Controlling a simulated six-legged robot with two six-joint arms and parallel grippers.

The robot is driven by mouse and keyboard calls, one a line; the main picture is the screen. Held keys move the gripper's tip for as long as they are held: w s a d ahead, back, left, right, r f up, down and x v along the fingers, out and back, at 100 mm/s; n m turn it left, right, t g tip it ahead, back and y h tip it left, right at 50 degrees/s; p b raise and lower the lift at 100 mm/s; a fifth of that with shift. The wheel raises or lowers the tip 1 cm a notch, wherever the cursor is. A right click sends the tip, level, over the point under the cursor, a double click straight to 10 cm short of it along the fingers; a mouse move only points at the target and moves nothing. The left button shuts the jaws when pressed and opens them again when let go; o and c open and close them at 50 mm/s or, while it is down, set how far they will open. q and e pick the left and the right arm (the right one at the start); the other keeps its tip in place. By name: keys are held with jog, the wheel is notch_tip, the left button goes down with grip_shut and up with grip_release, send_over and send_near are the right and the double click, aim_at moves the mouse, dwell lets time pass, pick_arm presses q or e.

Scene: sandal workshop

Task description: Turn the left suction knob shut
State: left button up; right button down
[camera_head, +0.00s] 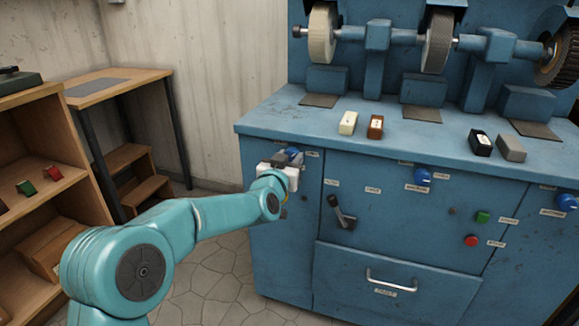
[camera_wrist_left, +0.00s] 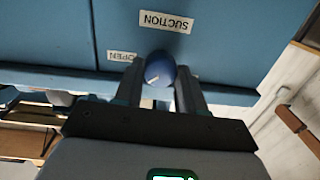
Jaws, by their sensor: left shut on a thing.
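The left suction knob (camera_head: 293,151) is a small blue knob on the front of the blue grinding machine, at its left end. In the left wrist view the knob (camera_wrist_left: 160,68) sits between my fingers, with a small pale mark on its face. My left gripper (camera_head: 284,160) is at the knob, and in the wrist view its two dark fingers (camera_wrist_left: 160,80) are shut on it from both sides. An upside-down SUCTION label (camera_wrist_left: 166,21) and an upside-down OPEN label (camera_wrist_left: 121,56) show near the knob. My right gripper is in neither view.
A dark lever (camera_head: 342,212), a middle blue knob (camera_head: 422,176), a right blue knob (camera_head: 567,202), a green button (camera_head: 482,217) and a red button (camera_head: 471,240) are on the machine front. A drawer handle (camera_head: 390,281) sits below. A wooden shelf (camera_head: 62,130) stands left.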

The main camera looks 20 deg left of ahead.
pick_arm(q)
jog(key=n+b, duration=0.3)
jog(key=n, duration=0.1)
jog(key=shift+f, duration=0.15)
jog(key=n+b, duration=0.2)
jog(key=n, duration=0.1)
jog(key=shift+h, duration=0.3)
jog(key=shift+n+b, duration=0.65)
jog(key=shift+n, duration=0.25)
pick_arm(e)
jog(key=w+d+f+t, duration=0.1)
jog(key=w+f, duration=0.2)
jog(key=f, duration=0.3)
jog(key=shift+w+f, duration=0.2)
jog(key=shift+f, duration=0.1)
pick_arm(q)
jog(key=o, duration=1.1)
jog(key=shift+c, duration=0.2)
jog(key=shift+s+a+r, duration=0.1)
jog(key=shift+r, duration=0.1)
jog(key=s+p, duration=0.1)
jog(key=s, duration=1.5)
jog(key=shift+a+r, duration=0.25)
jog(key=shift+r, duration=0.15)
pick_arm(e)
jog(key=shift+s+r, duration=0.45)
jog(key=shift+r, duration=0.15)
